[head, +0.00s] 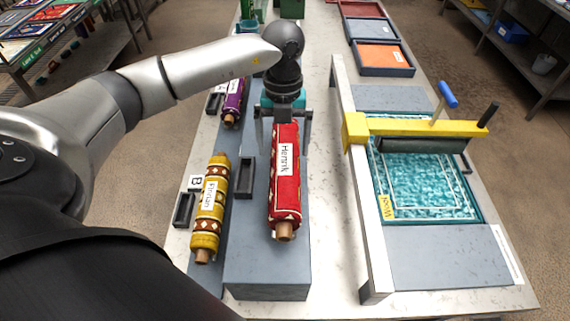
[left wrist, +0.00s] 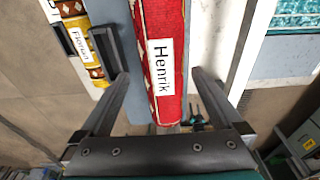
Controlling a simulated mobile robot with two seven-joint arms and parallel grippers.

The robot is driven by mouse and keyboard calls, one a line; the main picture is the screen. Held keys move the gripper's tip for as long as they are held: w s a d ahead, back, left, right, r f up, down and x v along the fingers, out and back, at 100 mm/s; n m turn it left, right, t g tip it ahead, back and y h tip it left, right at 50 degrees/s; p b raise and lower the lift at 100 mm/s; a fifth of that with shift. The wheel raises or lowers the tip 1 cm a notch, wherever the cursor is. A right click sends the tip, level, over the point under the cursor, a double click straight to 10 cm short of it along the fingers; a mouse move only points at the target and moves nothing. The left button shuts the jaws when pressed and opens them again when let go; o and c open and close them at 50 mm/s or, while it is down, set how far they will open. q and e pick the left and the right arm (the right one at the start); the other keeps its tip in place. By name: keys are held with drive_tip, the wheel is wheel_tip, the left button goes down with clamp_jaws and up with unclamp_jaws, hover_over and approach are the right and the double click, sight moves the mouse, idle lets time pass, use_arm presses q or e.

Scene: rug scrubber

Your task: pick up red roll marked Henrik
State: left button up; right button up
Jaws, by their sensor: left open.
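The red roll marked Henrik (head: 285,190) lies lengthwise on a raised grey block, its wooden core end toward me. It also shows in the left wrist view (left wrist: 159,25), its label facing the camera. My left gripper (head: 284,112) is over the far end of the roll, pointing down. In the left wrist view its two fingers (left wrist: 172,78) are spread, one on each side of the roll, with gaps between fingers and roll. Whether the fingertips reach down beside the roll is hard to tell. My right gripper is not in view.
A yellow roll marked Florian (head: 209,210) and a purple roll (head: 233,102) lie to the left. A black bracket (head: 246,178) stands close beside the red roll. To the right, a yellow scrubber beam (head: 430,128) spans a teal rug (head: 415,175). Trays (head: 384,57) sit at the back.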

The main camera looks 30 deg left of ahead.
sight(286, 157)
use_arm(q)
drive_tip(key=shift+s+d+f+p, duration=0.1)
drive_tip(key=shift+f+p, duration=0.1)
drive_tip(key=shift+f, duration=0.95)
drive_tip(key=shift+s+d+f+p, duration=0.1)
drive_tip(key=shift+d+f+p, duration=0.1)
drive_tip(key=shift+f, duration=0.9)
drive_tip(key=shift+d+f+p, duration=0.1)
drive_tip(key=shift+f+p, duration=0.1)
drive_tip(key=shift+f, duration=0.95)
drive_tip(key=shift+c, duration=0.4)
drive_tip(key=shift+w+r, duration=0.1)
clamp_jaws()
